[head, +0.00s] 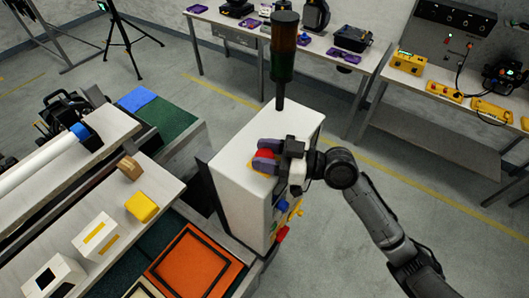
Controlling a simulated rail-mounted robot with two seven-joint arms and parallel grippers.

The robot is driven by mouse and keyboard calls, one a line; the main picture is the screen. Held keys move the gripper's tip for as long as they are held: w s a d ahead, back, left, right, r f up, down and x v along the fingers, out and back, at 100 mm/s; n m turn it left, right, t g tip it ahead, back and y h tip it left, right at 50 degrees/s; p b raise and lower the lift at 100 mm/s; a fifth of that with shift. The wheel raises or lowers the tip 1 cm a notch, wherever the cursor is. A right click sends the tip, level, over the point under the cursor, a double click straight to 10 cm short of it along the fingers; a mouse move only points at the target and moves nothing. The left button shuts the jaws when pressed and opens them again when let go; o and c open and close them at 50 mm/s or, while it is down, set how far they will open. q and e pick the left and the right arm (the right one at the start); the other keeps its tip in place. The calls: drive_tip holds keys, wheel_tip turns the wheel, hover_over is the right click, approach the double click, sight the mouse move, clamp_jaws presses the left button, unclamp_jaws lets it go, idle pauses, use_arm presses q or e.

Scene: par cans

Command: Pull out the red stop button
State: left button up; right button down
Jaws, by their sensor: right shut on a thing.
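The red stop button (264,155) sits on top of the white control cabinet (228,165), partly hidden by the gripper fingers. My right gripper (264,154) comes in from the right side, with its purple-tipped fingers one on each side of the red button, shut on it. My left gripper is not in the head view.
A dark signal tower (283,60) rises from the cabinet's far end. Blue, yellow and red knobs stick out of the cabinet's right side. A bench with white boxes, a yellow block (141,207) and an orange tray (160,262) lies at the left. Tables stand at the back.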

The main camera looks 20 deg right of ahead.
drive_tip(key=shift+r, duration=0.7)
drive_tip(key=c, duration=0.6)
unclamp_jaws()
drive_tip(key=shift+c, duration=0.2)
drive_tip(key=shift+f, duration=0.1)
drive_tip(key=shift+s+d, duration=0.1)
drive_tip(key=shift+d, duration=0.05)
drive_tip(key=b+v, duration=0.5)
drive_tip(key=v, duration=0.8)
drive_tip(key=shift+s+b, duration=0.25)
drive_tip(key=shift+b, duration=0.05)
drive_tip(key=shift+d, duration=0.15)
